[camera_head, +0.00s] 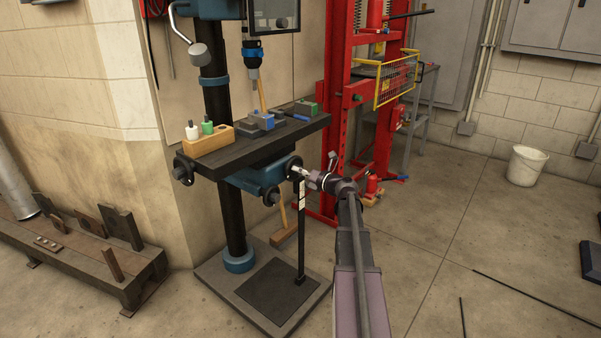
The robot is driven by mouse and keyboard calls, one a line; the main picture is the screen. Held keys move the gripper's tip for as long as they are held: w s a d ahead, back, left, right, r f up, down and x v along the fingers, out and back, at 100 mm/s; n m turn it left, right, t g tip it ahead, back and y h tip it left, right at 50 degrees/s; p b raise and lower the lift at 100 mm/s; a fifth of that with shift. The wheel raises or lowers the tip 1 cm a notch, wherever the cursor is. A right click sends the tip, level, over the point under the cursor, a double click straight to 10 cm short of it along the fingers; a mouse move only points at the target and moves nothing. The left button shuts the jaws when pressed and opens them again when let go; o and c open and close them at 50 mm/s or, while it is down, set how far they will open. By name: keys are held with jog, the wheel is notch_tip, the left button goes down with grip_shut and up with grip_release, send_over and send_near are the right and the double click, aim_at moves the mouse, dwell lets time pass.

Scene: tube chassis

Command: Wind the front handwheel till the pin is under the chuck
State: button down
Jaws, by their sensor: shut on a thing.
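The dark front handwheel (293,164) sits on the near side of the blue saddle (258,177), under the black table of the drill press. My gripper (303,175) reaches in from the right and is shut at the handwheel's near side, apparently on its handle; the fingers hide the grip. The chuck (253,75) hangs under the blue drill head, above the table. A blue and grey vise (262,121) stands on the table below it. I cannot make out the pin clearly, nor how it lines up with the chuck.
Another handwheel (183,169) is at the table's left end, and a lower one (270,197) is below the saddle. A thin black post (300,245) stands close beside my gripper. A red press (337,130) stands behind. The floor at right is mostly open.

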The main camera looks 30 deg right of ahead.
jog(key=shift+w+d+r, duration=0.1)
jog(key=shift+w, duration=0.2)
jog(key=shift+c, duration=1.3)
grip_release()
jog(key=shift+s, duration=0.1)
jog(key=shift+s, duration=0.15)
jog(key=v, duration=1.1)
jog(key=shift+s, duration=0.35)
